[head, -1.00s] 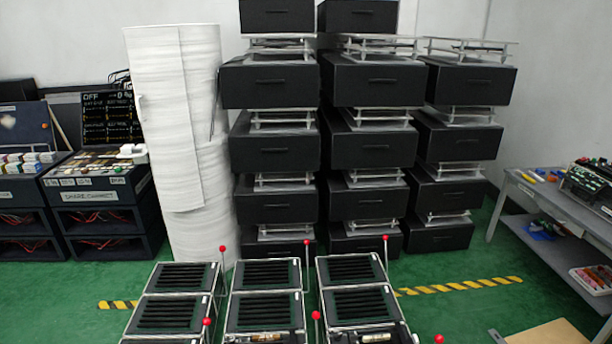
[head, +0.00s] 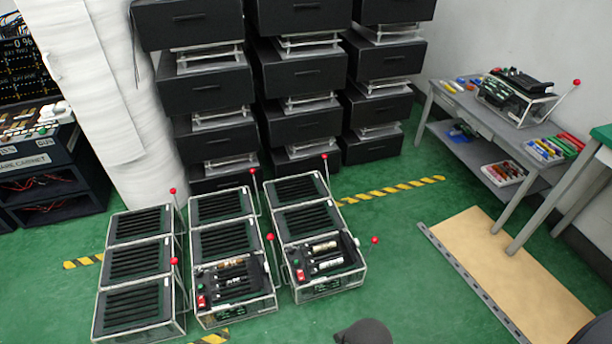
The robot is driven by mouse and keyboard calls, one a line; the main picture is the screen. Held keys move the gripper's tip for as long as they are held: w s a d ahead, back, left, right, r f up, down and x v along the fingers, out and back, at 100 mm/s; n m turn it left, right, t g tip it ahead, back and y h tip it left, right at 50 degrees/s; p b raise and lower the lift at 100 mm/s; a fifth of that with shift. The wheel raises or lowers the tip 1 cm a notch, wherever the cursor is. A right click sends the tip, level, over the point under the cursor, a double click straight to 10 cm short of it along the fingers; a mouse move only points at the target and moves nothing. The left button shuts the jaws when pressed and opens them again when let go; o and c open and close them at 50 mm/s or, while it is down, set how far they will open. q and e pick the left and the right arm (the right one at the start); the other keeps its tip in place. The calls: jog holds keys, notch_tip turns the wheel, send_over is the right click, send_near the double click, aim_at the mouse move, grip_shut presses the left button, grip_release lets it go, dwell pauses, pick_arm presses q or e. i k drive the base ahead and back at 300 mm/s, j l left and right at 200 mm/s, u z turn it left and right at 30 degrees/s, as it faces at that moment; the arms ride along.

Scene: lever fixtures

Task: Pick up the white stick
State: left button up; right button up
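No stick stands out clearly as the white stick. Small pale cylinders (head: 326,264) lie in the front section of the right lever fixture (head: 349,285), but they are too small to identify. Several small coloured sticks (head: 449,87) lie on the grey table (head: 470,111) at the right; I cannot tell whether one is white. Neither of my grippers shows in the head view. A dark rounded shape at the bottom edge may be part of my own arm.
Two more lever fixtures (head: 140,327) (head: 236,313) with red-knobbed levers stand on the green floor. Black drawer boxes (head: 207,90) are stacked behind. A tan board (head: 497,262) lies at right. Green floor (head: 405,232) is clear between fixtures and board.

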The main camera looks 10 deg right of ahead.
aim_at(326, 265)
jog(key=z, duration=1.95)
jog(key=u, duration=1.25)
jog(key=i+j, duration=0.1)
jog(key=j, duration=0.45)
jog(key=i+j, duration=0.1)
jog(key=j, duration=0.4)
jog(key=j+u, duration=0.1)
jog(key=j, duration=0.45)
jog(key=i+j, duration=0.2)
jog(key=j, duration=0.3)
